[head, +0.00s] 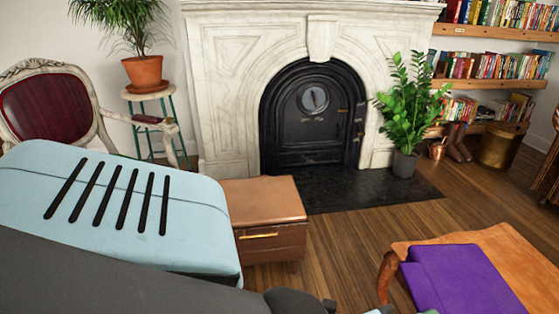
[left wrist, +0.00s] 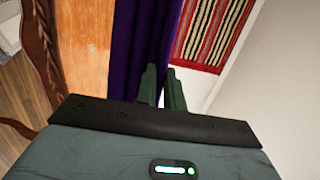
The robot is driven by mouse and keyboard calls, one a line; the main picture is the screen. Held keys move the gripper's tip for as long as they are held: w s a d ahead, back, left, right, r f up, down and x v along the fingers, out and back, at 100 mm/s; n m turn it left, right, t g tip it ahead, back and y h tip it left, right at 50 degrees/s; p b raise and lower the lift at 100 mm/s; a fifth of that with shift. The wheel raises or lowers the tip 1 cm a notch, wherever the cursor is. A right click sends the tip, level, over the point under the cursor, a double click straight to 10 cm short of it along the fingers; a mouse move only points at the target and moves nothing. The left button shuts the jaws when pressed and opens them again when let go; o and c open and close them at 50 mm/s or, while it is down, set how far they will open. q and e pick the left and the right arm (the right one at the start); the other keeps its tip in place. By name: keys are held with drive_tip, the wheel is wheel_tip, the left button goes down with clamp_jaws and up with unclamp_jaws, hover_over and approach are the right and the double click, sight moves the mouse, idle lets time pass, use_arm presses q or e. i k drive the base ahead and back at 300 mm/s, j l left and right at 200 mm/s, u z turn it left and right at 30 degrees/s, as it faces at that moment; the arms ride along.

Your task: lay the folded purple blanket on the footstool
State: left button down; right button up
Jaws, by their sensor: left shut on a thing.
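The folded purple blanket (head: 465,278) lies on an orange-brown wooden table (head: 505,246) at the lower right of the head view. In the left wrist view the blanket (left wrist: 128,50) runs along the table top (left wrist: 83,42). My left gripper (left wrist: 161,72) is shut on the blanket's edge. In the head view its fingers are barely visible at the bottom border. A low brown box (head: 268,200) with a padded top and brass handle, seemingly the footstool, stands before the fireplace; its top looks bare, and my arm hides its left part. My right gripper is out of view.
A potted plant (head: 408,100) stands right of the marble fireplace (head: 225,75). A carved red chair (head: 45,105) and a plant stand (head: 150,95) are at the left. Wooden floor (head: 345,240) lies clear between box and table. A striped red textile (left wrist: 210,30) shows beyond the blanket.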

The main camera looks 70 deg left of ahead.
sight(250, 198)
drive_tip(key=k+j+u, duration=0.15)
drive_tip(key=j+u, duration=0.5)
drive_tip(key=j, duration=0.15)
drive_tip(key=k+j+u, duration=0.1)
drive_tip(key=j+u, duration=0.25)
drive_tip(key=j, duration=0.15)
